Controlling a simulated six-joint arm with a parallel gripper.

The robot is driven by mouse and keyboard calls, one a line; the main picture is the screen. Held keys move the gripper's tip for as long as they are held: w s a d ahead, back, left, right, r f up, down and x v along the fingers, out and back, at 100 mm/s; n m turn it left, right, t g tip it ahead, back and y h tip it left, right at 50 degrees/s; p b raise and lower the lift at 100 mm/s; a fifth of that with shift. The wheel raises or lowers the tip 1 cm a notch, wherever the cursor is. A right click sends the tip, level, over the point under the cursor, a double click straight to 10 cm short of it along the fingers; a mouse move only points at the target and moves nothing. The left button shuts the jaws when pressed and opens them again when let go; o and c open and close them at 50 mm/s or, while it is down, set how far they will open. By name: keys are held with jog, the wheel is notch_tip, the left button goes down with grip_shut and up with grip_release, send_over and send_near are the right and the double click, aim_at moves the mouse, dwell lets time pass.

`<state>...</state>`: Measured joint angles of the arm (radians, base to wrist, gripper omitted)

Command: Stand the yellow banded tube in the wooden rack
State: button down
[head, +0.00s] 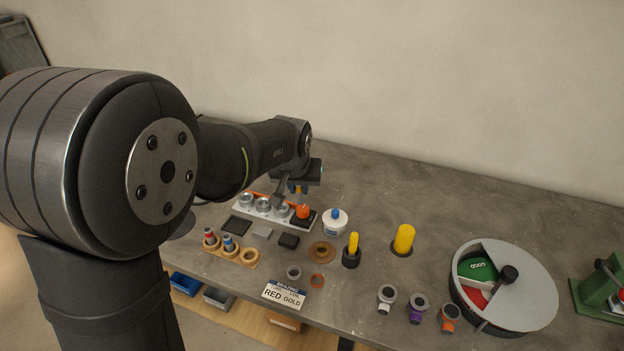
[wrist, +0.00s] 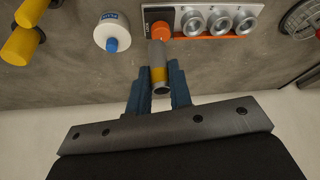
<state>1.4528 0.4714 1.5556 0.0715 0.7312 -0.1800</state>
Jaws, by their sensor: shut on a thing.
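My gripper (wrist: 160,88) is shut on the yellow banded tube (wrist: 158,58), a grey tube with a yellow band, seen between the blue fingers in the wrist view. In the head view my gripper (head: 298,188) is beyond the metal-cup fixture, and the tube is mostly hidden there. The wooden rack (head: 240,260) is at the front left of the bench, to the left of and nearer than my gripper. A red banded tube (head: 209,235) and a blue banded tube (head: 228,242) stand in it. Its right-hand hole is empty. The rack is not in the wrist view.
A white fixture with metal cups (head: 264,206) and an orange knob (head: 303,212) stands between my gripper and the rack. Dark blocks (head: 288,241) lie before it. A white bottle (head: 335,222), yellow cylinders (head: 404,238) and a round bin (head: 530,280) stand to the right.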

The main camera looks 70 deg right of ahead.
jog(key=w+a+f, duration=0.6)
jog(key=w+a, duration=0.3)
jog(key=a, duration=0.3)
jog(key=shift+w+a+f, duration=0.1)
jog(key=shift+f, duration=1.05)
jog(key=shift+w+a+f, duration=0.1)
jog(key=shift+f, duration=1.05)
jog(key=shift+f, duration=0.15)
jog(key=shift+f, duration=1.05)
jog(key=c, duration=1.1)
grip_release()
jog(key=shift+o, duration=0.2)
